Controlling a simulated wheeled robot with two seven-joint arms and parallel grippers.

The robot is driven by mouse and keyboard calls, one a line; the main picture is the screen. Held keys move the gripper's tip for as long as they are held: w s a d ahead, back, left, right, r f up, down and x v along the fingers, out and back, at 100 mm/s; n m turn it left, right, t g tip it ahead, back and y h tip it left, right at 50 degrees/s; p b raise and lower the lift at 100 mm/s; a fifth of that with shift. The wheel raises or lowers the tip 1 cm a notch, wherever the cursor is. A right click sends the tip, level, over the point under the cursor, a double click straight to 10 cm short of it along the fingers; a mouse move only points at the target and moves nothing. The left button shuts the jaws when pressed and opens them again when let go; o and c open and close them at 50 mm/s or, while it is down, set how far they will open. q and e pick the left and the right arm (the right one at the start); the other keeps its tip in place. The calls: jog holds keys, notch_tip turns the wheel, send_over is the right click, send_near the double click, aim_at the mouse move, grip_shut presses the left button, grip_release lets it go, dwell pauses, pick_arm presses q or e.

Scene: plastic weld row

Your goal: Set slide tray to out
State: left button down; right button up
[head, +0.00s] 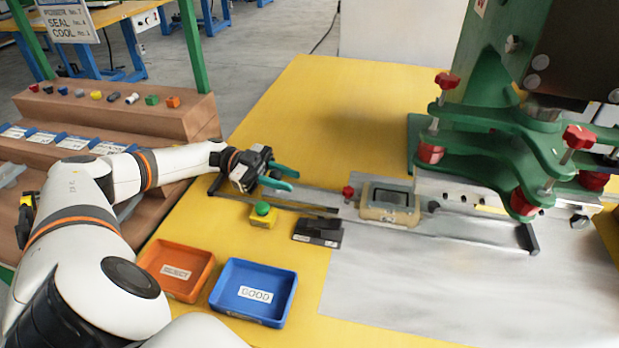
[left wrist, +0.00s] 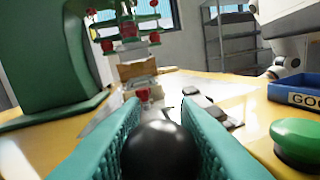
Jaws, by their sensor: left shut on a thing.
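The slide tray's rails (head: 440,234) run across the yellow table from my left gripper toward the green press. A tan fixture (head: 378,213) with a dark rectangular recess sits on the slide, left of the press head and not under it. My left gripper (head: 287,178) is at the left end of the slide, its teal fingers pointing right. In the left wrist view the fingers (left wrist: 162,108) are closed around a round black knob (left wrist: 163,150). The knob is hidden by the gripper in the head view. My right gripper is not in view.
A green button (head: 263,208) on a yellow base and a black box (head: 318,232) stand just in front of the slide. An orange tray (head: 205,285) and a blue GOOD tray (head: 286,303) lie nearer. The green press (head: 480,140) stands right. The table behind the slide is clear.

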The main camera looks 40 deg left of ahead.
pick_arm(q)
jog(key=shift+s+v, duration=0.15)
jog(key=shift+v, duration=0.5)
jog(key=shift+s+v, duration=0.15)
jog(key=shift+v, duration=0.45)
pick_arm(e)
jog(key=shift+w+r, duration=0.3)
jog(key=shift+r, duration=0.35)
pick_arm(q)
jog(key=c, duration=1.1)
grip_release()
jog(key=shift+r, duration=0.2)
notch_tip(320, 180, up, 10)
jog(key=shift+f+p, duration=0.2)
jog(key=shift+p, duration=0.45)
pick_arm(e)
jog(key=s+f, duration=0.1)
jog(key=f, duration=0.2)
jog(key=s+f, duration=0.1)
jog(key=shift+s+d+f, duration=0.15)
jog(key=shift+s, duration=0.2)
